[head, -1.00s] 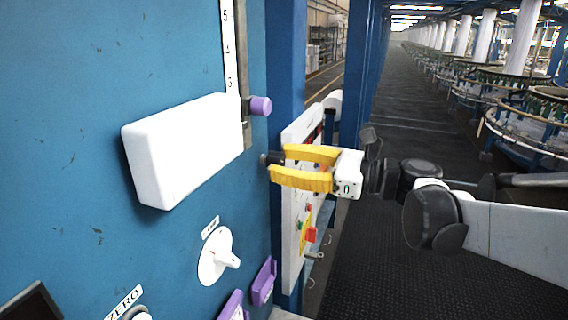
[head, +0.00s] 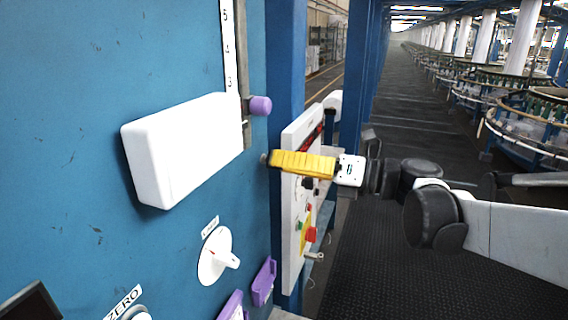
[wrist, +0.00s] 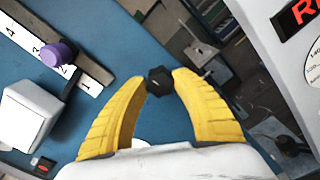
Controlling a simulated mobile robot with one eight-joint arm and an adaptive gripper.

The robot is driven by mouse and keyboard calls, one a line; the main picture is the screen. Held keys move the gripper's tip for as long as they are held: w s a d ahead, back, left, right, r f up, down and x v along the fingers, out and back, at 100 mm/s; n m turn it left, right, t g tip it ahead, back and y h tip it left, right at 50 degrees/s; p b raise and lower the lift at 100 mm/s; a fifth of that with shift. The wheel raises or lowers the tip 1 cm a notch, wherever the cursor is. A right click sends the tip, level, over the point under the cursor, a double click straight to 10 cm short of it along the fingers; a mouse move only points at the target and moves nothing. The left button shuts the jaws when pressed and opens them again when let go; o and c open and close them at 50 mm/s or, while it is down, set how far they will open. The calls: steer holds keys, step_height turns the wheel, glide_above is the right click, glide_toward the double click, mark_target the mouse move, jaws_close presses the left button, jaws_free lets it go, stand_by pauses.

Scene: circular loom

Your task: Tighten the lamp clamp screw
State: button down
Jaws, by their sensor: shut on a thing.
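The clamp screw is a small black knob (wrist: 160,80) on the blue panel (wrist: 120,50), between my yellow fingertips in the wrist view. My gripper (wrist: 160,82) is shut on it, one finger on each side. In the head view my gripper (head: 273,160) reaches the panel's right edge from the right, its fingers seen edge-on and overlapping. There the knob is mostly hidden behind the fingers. A white box (head: 185,150), which may be the lamp, is mounted on the panel to the left; it shows in part in the wrist view (wrist: 28,115).
A purple knob (head: 260,106) on a numbered scale (head: 228,45) sits just above my fingertips. A white dial (head: 216,257) and purple brackets (head: 264,281) are below. A white control box (head: 300,215) stands close behind my gripper. The aisle floor is clear.

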steer(key=c, duration=1)
jaws_free()
steer(key=shift+m, duration=0.3)
steer(key=shift+v, duration=3.5)
